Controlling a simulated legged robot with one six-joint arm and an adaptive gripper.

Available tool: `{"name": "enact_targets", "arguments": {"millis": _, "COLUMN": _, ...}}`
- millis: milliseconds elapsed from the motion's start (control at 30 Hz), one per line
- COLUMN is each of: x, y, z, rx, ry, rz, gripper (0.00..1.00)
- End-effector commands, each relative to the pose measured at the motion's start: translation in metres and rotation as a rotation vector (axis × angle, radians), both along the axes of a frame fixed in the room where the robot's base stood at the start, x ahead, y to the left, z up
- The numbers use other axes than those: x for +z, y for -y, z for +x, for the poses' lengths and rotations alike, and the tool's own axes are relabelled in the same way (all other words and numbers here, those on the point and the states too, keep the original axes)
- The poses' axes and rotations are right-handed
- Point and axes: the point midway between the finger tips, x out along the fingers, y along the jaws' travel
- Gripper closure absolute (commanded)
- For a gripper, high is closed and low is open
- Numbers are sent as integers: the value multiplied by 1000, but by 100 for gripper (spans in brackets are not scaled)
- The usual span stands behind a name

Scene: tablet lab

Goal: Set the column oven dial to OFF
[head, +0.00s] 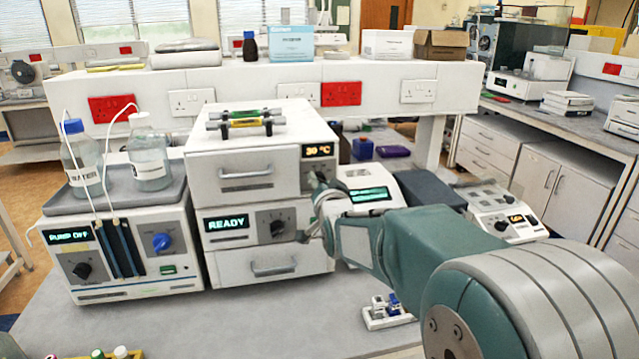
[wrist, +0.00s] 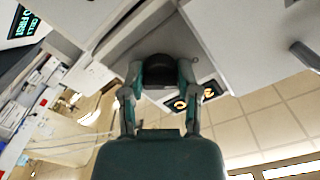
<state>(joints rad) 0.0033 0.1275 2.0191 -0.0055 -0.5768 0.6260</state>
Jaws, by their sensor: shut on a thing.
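The column oven is the white upper unit of the stack (head: 215,160), with a drawer handle and a display (head: 319,150) reading 30 °C. Its black dial (wrist: 158,72) sits between my two fingers in the wrist view. My gripper (head: 319,190) reaches the right side of the oven front in the head view, just under the display. My gripper (wrist: 159,78) is shut on the dial in the wrist view. The fingers hide most of the dial in the head view, so I cannot read its pointer. The lit display (wrist: 184,99) shows beside the right finger in the wrist view.
Below is a unit reading READY with its own black dial (head: 277,226). A pump (head: 120,280) reading PUMP OFF, with bottles on top, stands left. A white device (head: 368,190) stands behind my arm. A small rack (head: 387,312) sits on the bench in front.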

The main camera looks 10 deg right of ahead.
Motion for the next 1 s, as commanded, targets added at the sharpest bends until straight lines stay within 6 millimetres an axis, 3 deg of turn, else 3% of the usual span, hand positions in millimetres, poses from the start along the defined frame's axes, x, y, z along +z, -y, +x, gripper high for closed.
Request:
{"name": "enact_targets", "arguments": {"millis": 300, "x": -3, "y": 0, "z": 0, "rx": 0, "ry": -7, "rz": -101, "gripper": 100}}
{"name": "enact_targets", "arguments": {"millis": 767, "x": -3, "y": 0, "z": 0, "rx": 2, "ry": -7, "rz": -114, "gripper": 100}}
{"name": "enact_targets", "arguments": {"millis": 800, "x": -3, "y": 0, "z": 0, "rx": 1, "ry": -7, "rz": -114, "gripper": 45}}
{"name": "enact_targets", "arguments": {"millis": 833, "x": -3, "y": 0, "z": 0, "rx": 1, "ry": -7, "rz": -114, "gripper": 31}}
{"name": "enact_targets", "arguments": {"millis": 867, "x": -3, "y": 0, "z": 0, "rx": 1, "ry": -7, "rz": -114, "gripper": 24}}
{"name": "enact_targets", "arguments": {"millis": 1000, "x": -2, "y": 0, "z": 0, "rx": 1, "ry": -4, "rz": -113, "gripper": 24}}
